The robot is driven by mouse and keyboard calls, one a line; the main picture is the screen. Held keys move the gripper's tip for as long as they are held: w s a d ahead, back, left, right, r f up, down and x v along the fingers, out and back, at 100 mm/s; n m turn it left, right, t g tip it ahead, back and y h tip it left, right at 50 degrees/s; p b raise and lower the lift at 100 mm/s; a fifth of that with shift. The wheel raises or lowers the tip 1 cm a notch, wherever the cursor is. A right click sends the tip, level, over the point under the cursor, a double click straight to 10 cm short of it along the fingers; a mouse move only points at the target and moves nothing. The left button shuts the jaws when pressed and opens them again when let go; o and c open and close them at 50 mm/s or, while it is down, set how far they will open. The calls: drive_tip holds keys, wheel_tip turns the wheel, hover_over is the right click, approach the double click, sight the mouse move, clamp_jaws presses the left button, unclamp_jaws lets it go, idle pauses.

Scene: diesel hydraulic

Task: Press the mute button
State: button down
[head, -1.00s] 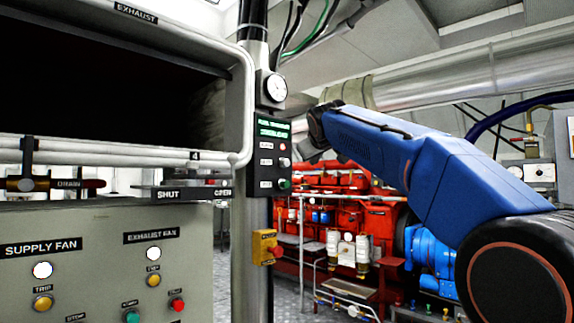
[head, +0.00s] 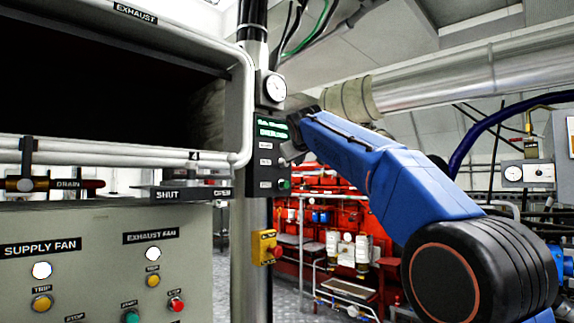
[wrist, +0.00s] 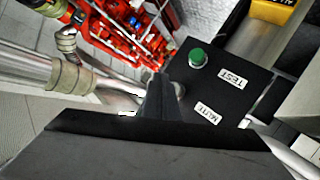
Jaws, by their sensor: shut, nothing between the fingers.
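The dark alarm panel (head: 265,173) is on the post, with a lit green display at its top and labels below. In the wrist view the panel (wrist: 232,110) shows a TEST label beside a green button (wrist: 197,57), and a MUTE label (wrist: 206,113). The mute button (wrist: 179,88) is a pale knob beside that label, partly hidden behind my gripper. My gripper (wrist: 158,80) is shut and empty, its dark fingers close beside the mute button. I cannot tell whether they touch. In the head view my arm's end covers the panel's right edge.
A grey fan control cabinet (head: 100,255) stands at left. Red machinery (head: 345,215) is behind.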

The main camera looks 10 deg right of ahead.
drive_tip(key=shift+w+a, duration=0.65)
drive_tip(key=shift+w, duration=0.2)
drive_tip(key=shift+w, duration=0.1)
idle(1.5)
drive_tip(key=shift+w+a, duration=0.25)
drive_tip(key=shift+w, duration=0.05)
drive_tip(key=shift+w+a, duration=0.3)
drive_tip(key=shift+w, duration=0.1)
idle(1.0)
drive_tip(key=shift+s+d, duration=0.55)
drive_tip(key=shift+s, duration=0.25)
drive_tip(key=s+d, duration=0.1)
drive_tip(key=s, duration=0.1)
drive_tip(key=s+d, duration=0.2)
idle(0.7)
